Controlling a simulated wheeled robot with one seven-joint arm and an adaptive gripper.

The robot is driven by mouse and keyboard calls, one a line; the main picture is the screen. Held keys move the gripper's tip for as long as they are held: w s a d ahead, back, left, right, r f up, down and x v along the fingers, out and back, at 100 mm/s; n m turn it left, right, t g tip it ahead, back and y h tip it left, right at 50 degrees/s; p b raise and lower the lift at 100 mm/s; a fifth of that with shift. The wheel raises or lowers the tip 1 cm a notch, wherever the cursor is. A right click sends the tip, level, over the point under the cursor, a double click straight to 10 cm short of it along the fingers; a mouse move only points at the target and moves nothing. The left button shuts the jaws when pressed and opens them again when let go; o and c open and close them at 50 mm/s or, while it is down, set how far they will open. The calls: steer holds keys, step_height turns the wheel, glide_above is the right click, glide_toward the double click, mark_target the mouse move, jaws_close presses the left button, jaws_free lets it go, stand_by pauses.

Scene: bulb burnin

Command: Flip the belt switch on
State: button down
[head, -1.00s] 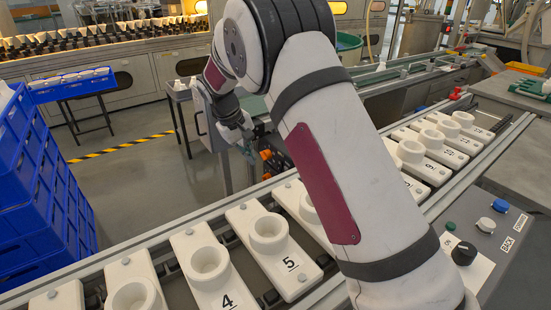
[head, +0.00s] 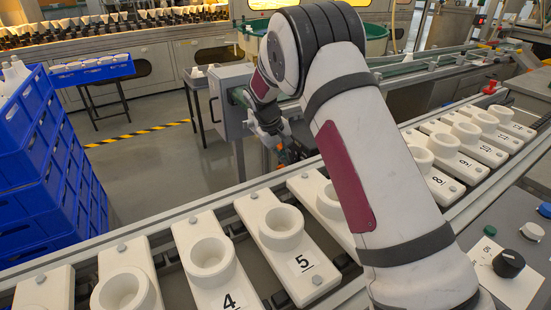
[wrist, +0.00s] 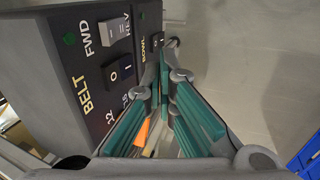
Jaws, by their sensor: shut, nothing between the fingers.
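The belt switch (wrist: 120,70) is a black rocker marked O and I, beside yellow BELT lettering on a dark panel in the wrist view. I cannot tell which side is pressed. My gripper (wrist: 171,65) is shut and empty, its green-padded fingers just right of the switch in the picture. Whether the tips touch the panel is unclear. In the head view, my gripper (head: 284,150) is small and partly hidden by my arm, near the grey control box (head: 231,92) beyond the conveyor.
A grey FWD/REV rocker (wrist: 117,33) sits beside the belt switch; a further black rocker (wrist: 157,41) is by BOWL lettering. A dark green lamp (wrist: 69,40) is on the panel. The conveyor (head: 150,228) carries numbered white holders. Blue crates (head: 45,170) stand left.

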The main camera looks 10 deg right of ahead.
steer(key=shift+w+d+f, duration=0.1)
steer(key=shift+w+d, duration=0.15)
steer(key=shift+d, duration=0.4)
